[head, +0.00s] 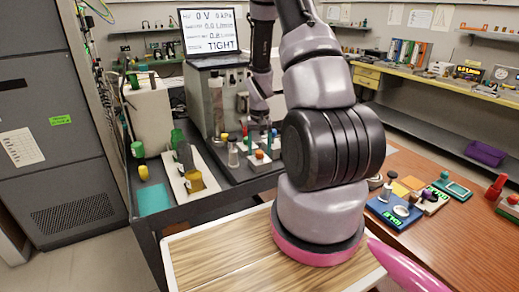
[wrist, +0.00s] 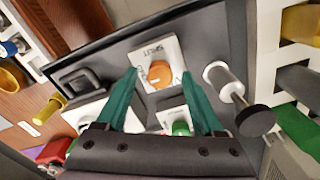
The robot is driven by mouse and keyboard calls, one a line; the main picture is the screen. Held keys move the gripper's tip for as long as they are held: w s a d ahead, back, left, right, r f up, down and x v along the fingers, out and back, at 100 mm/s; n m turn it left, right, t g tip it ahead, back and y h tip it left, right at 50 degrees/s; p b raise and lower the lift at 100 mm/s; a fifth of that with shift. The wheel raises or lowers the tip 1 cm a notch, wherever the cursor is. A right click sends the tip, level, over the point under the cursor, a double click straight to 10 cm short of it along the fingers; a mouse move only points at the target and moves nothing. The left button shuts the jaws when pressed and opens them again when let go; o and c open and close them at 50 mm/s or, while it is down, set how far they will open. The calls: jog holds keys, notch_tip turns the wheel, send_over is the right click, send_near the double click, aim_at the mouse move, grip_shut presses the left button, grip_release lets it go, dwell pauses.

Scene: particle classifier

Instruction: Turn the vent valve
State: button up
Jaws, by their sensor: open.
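An orange round knob (wrist: 160,73) sits on a white plate with dark lettering, partly readable as "SHUT"; I take it for the vent valve. My gripper (wrist: 160,80) is open, its two green fingers pointing at the knob, one on either side. Whether they touch it, I cannot tell. A green knob (wrist: 181,128) on another white plate lies nearer the palm, between the fingers. In the head view the orange-red knob (head: 259,155) stands on a white block on the dark bench, with the teal fingers close around it.
A syringe-like cylinder with a black end (wrist: 228,88) stands right of the fingers. A grey handle (wrist: 82,85) and yellow peg (wrist: 48,110) are at left. The display (head: 211,32) reads "TIGHT".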

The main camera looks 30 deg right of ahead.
notch_tip(320, 180, up, 11)
dwell(0.4)
jog(key=shift+f, duration=0.1)
notch_tip(320, 180, up, 19)
jog(key=t, duration=0.4)
send_over(259, 151)
jog(key=s+a, duration=0.6)
jog(key=a, duration=0.1)
jog(key=s+a+r+t+y, duration=0.2)
jog(key=s+a+r, duration=0.4)
jog(key=s+r, duration=0.3)
jog(key=s+t, duration=0.1)
jog(key=s, duration=0.2)
jog(key=shift+s+r+n, duration=0.25)
jog(key=shift+r+n, duration=0.05)
jog(key=shift+w, duration=0.1)
dwell(2.4)
